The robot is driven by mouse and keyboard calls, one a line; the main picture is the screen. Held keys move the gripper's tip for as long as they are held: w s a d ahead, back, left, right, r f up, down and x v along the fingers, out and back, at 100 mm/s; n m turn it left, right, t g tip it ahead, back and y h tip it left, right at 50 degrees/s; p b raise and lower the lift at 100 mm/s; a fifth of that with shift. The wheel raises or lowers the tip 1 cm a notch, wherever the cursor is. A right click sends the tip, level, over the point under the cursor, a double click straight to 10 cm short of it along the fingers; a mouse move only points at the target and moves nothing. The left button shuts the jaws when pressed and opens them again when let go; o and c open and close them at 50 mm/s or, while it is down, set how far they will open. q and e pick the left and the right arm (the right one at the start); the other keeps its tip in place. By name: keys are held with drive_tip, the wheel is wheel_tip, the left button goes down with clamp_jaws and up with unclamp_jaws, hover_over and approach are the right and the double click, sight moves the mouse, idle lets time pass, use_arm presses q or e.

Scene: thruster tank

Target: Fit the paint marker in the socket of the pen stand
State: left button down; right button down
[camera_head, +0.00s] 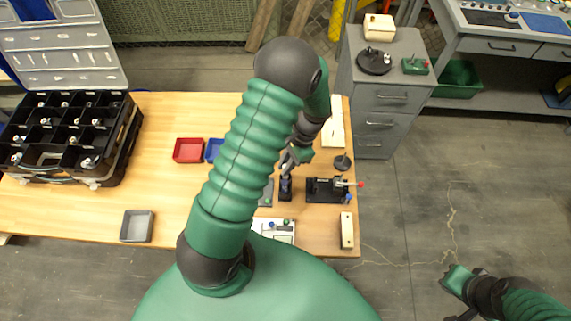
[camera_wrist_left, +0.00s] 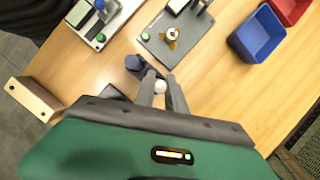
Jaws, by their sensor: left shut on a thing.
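My left gripper (camera_head: 289,160) reaches down over the right part of the table, beside a small dark stand (camera_head: 286,189) that looks like the pen stand. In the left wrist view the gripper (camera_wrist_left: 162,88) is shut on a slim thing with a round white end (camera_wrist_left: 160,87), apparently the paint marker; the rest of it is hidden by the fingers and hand. The socket is not clear in either view. My right gripper (camera_head: 456,284) is off the table at lower right, its fingers unclear.
A black toggle-clamp fixture (camera_head: 318,195) lies right of the stand. A grey plate (camera_wrist_left: 188,47) with a green button is close by. A cream block (camera_head: 347,231) stands near the corner. Red (camera_head: 188,151) and blue (camera_wrist_left: 257,38) trays and a grey bin (camera_head: 136,226) lie left.

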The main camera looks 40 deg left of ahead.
use_arm(q)
drive_tip(key=shift+f, duration=0.4)
drive_tip(key=shift+f, duration=0.15)
idle(0.4)
drive_tip(key=c, duration=1.3)
unclamp_jaws()
drive_tip(key=s+p+v, duration=0.1)
drive_tip(key=p+v, duration=0.2)
drive_tip(key=v, duration=1.7)
drive_tip(key=shift+a+r+p, duration=0.25)
drive_tip(key=shift+r+p, duration=0.15)
drive_tip(key=shift+r, duration=0.15)
